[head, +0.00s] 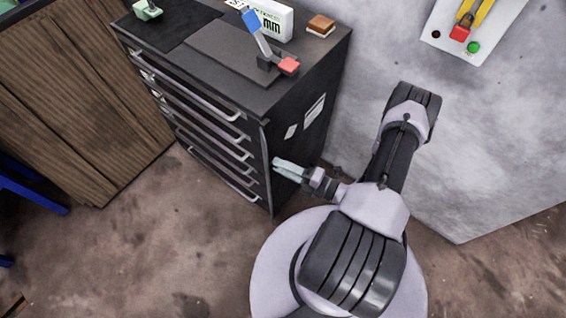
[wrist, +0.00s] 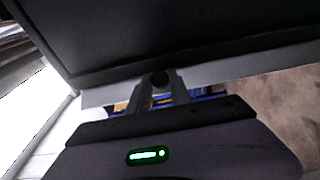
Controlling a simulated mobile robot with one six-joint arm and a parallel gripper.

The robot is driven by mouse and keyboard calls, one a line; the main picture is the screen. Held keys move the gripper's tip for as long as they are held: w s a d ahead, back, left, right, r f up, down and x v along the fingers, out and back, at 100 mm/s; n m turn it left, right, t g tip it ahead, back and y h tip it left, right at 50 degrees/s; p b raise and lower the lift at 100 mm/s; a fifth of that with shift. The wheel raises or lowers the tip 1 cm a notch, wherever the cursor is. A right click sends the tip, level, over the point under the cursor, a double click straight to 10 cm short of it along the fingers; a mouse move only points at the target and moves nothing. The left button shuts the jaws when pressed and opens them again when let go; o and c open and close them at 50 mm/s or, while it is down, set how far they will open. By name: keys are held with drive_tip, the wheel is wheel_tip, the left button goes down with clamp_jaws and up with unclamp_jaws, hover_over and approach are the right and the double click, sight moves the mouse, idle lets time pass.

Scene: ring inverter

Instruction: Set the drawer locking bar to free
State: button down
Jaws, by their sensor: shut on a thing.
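The drawer locking bar (head: 267,150) looks like a narrow upright strip along the right front edge of the dark drawer cabinet (head: 290,125) in the head view. My gripper (head: 276,163) is at this edge, about halfway up, reaching in from the right. In the wrist view my gripper (wrist: 160,82) has its fingers close together around a small dark round knob (wrist: 160,78), which appears to belong to the bar. The fingers cover part of the bar in the head view. I cannot read the bar's setting from these frames.
Several drawers with pale handles (head: 215,140) face left and look shut. A wooden cabinet (head: 75,90) stands left; floor (head: 150,240) between is clear.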

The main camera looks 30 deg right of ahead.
drive_tip(key=c, duration=1.2)
unclamp_jaws()
drive_tip(key=shift+s, duration=0.1)
drive_tip(key=p+v, duration=0.3)
drive_tip(key=v, duration=1.4)
drive_tip(key=shift+s+d, duration=0.1)
drive_tip(key=shift+s, duration=0.05)
